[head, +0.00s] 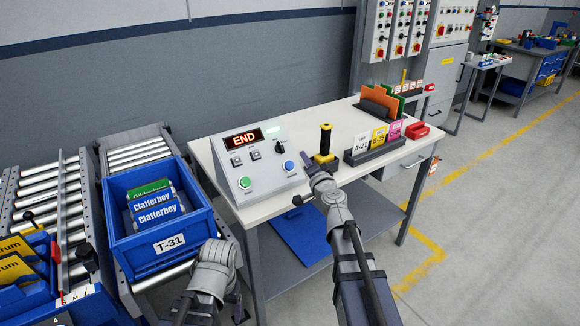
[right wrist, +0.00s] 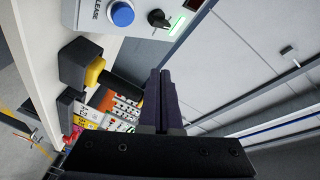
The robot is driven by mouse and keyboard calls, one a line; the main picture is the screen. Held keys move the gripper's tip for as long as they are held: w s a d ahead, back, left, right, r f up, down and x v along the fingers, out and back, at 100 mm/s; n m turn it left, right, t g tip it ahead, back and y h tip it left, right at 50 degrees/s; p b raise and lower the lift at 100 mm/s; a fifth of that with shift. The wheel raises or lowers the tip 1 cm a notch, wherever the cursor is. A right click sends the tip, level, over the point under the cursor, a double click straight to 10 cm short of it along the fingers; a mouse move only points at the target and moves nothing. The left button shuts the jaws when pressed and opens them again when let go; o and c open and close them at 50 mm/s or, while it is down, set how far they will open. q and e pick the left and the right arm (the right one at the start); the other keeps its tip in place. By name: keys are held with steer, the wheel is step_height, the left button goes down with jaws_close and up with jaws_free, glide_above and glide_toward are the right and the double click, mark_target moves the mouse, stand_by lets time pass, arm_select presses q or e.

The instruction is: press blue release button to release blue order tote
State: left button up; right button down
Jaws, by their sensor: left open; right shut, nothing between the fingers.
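The blue release button (head: 289,166) is a round cap on the sloped front of a grey control box (head: 262,190) on the white bench. In the right wrist view the blue button (right wrist: 122,14) is near the top, above and left of my fingertips, with a gap. The blue order tote (head: 135,252), labelled T-31, sits on the roller conveyor with packs inside. My left gripper (head: 240,306) is open and low, right of the tote.
The box also has a green button (head: 245,182), a black knob (head: 280,146) and a display reading END (head: 243,138). A yellow and black device (head: 325,150) stands right of it. A card holder (head: 373,148) is further right. A second blue bin (head: 25,290) is at left.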

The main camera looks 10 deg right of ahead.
mark_target(290, 165)
steer(key=w+a+f+b, duration=0.2)
steer(key=w+f+b, duration=0.3)
steer(key=f+b, duration=0.1)
steer(key=shift+w, duration=0.4)
steer(key=shift+f, duration=0.15)
stand_by(1.8)
steer(key=shift+w+a+f, duration=0.1)
steer(key=shift+w+f, duration=0.1)
steer(key=shift+w, duration=0.05)
